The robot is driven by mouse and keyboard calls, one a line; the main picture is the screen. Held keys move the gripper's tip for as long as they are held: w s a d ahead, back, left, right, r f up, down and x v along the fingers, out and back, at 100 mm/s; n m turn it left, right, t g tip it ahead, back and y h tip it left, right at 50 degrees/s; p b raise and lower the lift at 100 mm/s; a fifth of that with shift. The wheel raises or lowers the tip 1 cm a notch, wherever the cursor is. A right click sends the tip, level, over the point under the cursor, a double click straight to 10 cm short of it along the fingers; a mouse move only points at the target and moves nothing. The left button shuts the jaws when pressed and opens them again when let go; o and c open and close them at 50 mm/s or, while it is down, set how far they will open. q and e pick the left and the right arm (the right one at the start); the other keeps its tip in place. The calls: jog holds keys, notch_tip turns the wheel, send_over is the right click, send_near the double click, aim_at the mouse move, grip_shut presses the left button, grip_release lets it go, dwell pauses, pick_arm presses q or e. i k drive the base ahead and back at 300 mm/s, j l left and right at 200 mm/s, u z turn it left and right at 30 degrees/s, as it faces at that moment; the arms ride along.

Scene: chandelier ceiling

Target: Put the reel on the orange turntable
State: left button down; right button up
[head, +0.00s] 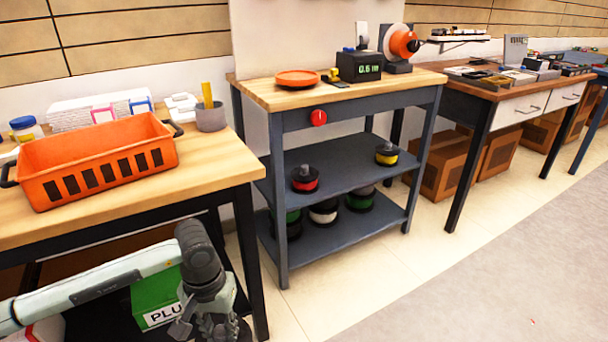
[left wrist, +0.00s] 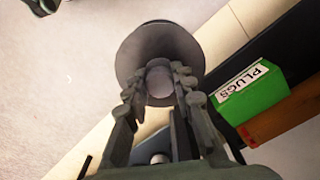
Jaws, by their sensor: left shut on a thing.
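The orange turntable (head: 297,77) is a flat round disc on the left part of the middle bench's wooden top. My left gripper (head: 205,328) is low at the bottom of the head view, in front of the left bench and away from the turntable. In the left wrist view its fingers (left wrist: 160,88) are shut on the central knob of a reel (left wrist: 160,38). The reel's dark grey round flange faces the wrist camera, and its wound side is hidden. My right gripper is in neither view.
A red reel (head: 305,181) and a yellow reel (head: 387,156) stand on the middle shelf; several more are below. A black display box (head: 359,67) stands right of the turntable. The orange crate (head: 95,165) and green PLUGS box (head: 155,299) are at left. Floor at right is clear.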

aim_at(296, 77)
jog(key=i+l+z, duration=0.1)
jog(key=i+l, duration=0.65)
jog(key=i+l+z, duration=0.15)
jog(key=i+l, duration=0.6)
jog(key=i, duration=0.05)
